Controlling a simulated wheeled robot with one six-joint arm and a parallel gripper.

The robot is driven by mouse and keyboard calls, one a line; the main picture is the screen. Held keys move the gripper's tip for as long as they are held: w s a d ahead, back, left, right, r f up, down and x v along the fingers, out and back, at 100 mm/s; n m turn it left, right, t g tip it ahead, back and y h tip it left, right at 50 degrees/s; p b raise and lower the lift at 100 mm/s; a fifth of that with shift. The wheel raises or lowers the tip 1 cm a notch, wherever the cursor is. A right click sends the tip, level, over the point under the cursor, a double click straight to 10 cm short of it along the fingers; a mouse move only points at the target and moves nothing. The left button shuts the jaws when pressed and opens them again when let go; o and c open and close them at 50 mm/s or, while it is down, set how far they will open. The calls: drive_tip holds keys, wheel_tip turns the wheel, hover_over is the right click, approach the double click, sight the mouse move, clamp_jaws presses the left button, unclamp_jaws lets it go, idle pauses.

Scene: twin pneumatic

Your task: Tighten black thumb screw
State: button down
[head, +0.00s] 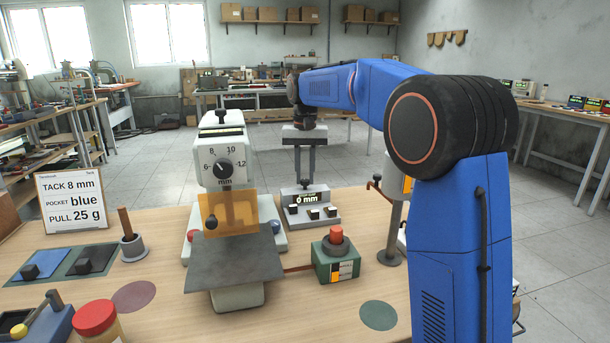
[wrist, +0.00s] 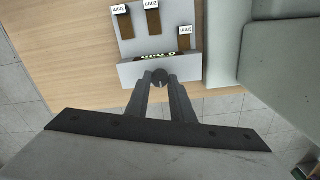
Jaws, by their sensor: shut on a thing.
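In the wrist view the same block's wall (wrist: 136,72) lies ahead of my fingers. The black thumb screw (wrist: 160,77) is a small round dark knob at that wall. My gripper (wrist: 160,80) points down behind the block and is shut on this knob, one finger on each side.
The white dial machine (head: 217,157), with an orange guard (head: 228,212) and grey plate (head: 235,262), stands close left. A green box with a red button (head: 336,233) is in front right. A sign (head: 72,200) reads TACK 8 mm, POCKET blue, PULL 25 g.

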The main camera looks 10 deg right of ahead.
sight(305, 180)
drive_tip(key=c, duration=1.5)
unclamp_jaws()
drive_tip(key=shift+c, duration=0.2)
wheel_tip(305, 180, up, 18)
drive_tip(key=shift+f, duration=0.25)
drive_tip(key=shift+s, duration=0.15)
